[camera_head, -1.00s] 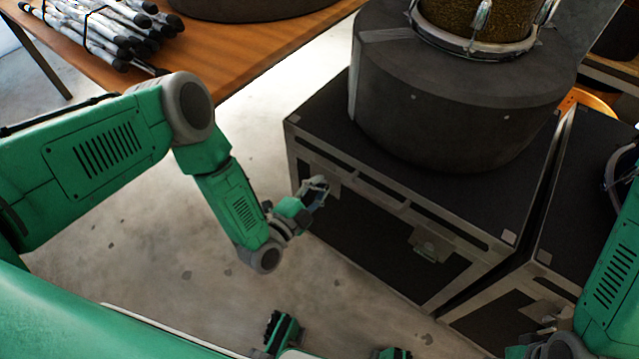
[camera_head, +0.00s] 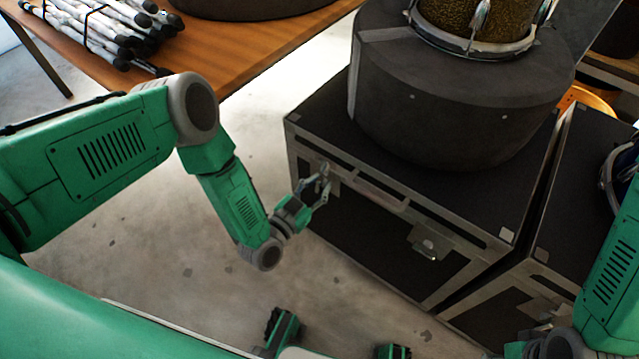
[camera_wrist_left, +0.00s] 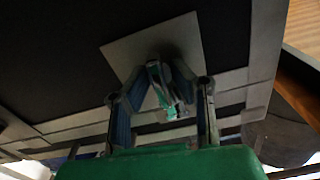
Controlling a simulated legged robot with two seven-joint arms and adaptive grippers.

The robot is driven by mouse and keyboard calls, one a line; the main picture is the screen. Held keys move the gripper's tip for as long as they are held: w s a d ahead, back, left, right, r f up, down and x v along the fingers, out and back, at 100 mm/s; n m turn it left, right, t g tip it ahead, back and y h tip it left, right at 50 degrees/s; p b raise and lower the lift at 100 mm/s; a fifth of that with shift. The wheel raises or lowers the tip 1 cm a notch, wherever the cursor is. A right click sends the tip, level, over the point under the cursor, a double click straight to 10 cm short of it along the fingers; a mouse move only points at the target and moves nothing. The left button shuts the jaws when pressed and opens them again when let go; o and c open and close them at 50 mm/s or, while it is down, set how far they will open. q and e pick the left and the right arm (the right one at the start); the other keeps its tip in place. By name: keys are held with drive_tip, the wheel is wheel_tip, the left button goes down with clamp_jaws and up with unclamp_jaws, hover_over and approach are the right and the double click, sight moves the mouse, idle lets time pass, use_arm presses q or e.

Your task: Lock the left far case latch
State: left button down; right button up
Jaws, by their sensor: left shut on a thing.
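The left case (camera_head: 390,245) is black with metal edges and stands on the floor in the middle of the head view. Its far latch (camera_wrist_left: 162,78) sits on a square metal plate (camera_wrist_left: 120,52) in the left wrist view. My left gripper (camera_head: 323,184) is at this latch and shut on it, with one finger on each side. In the head view the fingers partly hide the latch. The near latch (camera_head: 432,243) of the same case is clear of my grippers. My right gripper (camera_head: 545,346) is at the lower right edge, cut off, its fingers unclear.
A big dark round drum case (camera_head: 455,110) stands on the case, with a drum (camera_head: 478,25) on top. A second black case (camera_head: 590,180) stands close on the right. A wooden table (camera_head: 250,45) with bundled sticks is at upper left. Floor is free left of the case.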

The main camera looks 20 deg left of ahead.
use_arm(q)
drive_tip(key=shift+s+f+n, duration=0.2)
drive_tip(key=shift+n, duration=0.7)
drive_tip(key=c, duration=1.6)
unclamp_jaws()
drive_tip(key=shift+w+r, duration=0.1)
drive_tip(key=v, duration=1.2)
